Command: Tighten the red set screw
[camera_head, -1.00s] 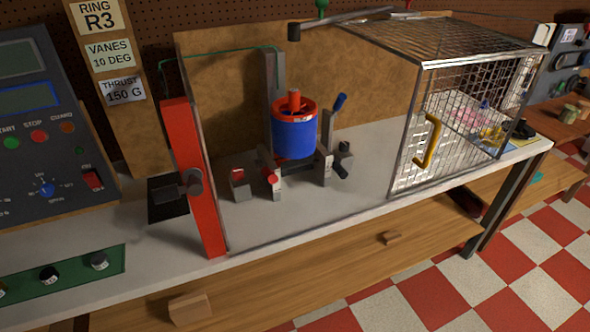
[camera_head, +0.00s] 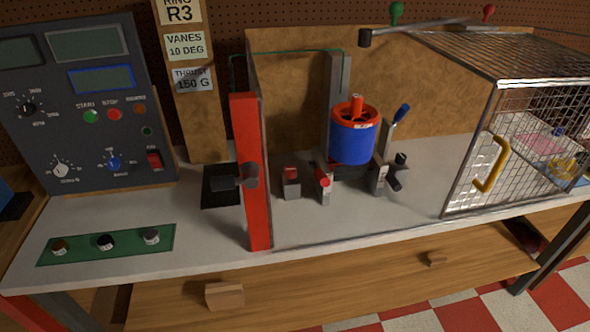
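A blue ducted rotor (camera_head: 352,140) with a red ring and red hub on top stands on a small grey fixture at the middle right. A small red screw head or knob (camera_head: 322,178) shows on a grey block at the left of the fixture, below the rotor. It is too small to tell how far in it is. Another grey block with a red top (camera_head: 291,175) stands just left of it. I cannot tell for certain which red part is the set screw. Neither of my grippers is in view.
A red upright post (camera_head: 252,215) with a dark knob stands left of the fixture. A wire cage (camera_head: 535,110) with a yellow handle stands to the right. A control panel (camera_head: 90,105) and a green tray (camera_head: 75,247) with several knobs are at left. The white bench front is clear.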

